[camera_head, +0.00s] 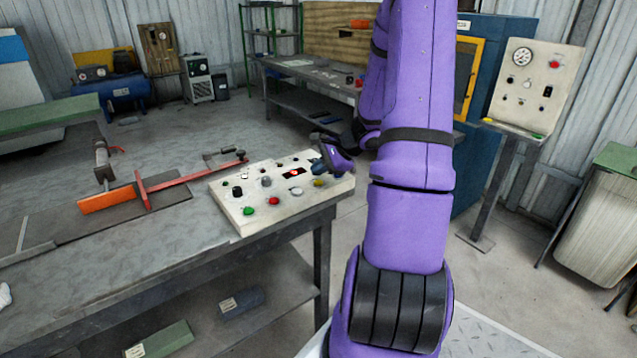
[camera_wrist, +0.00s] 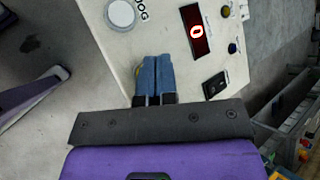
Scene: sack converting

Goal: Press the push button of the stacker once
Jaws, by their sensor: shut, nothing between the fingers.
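A pale sloped control panel (camera_head: 231,208) sits on the end of the grey workbench. It carries a green button (camera_head: 247,211), a red button (camera_head: 273,201), a white button (camera_head: 296,191), a yellow button (camera_head: 319,183), a black knob (camera_head: 237,191) and a lit red display. No readable label says which one is the stacker's. My gripper (camera_wrist: 157,60) is shut and empty, its blue fingertips together over the panel face. In the wrist view a grey round button (camera_wrist: 121,13) marked JOG lies beyond the tips, and the display (camera_wrist: 195,32) reads 0. Contact cannot be told.
A red-handled tool (camera_head: 190,176) and an orange block (camera_head: 107,200) lie on the bench left of the panel. Another panel (camera_head: 530,85) with a gauge and red button stands on a post at right. A blue cabinet (camera_head: 500,70) stands behind my arm.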

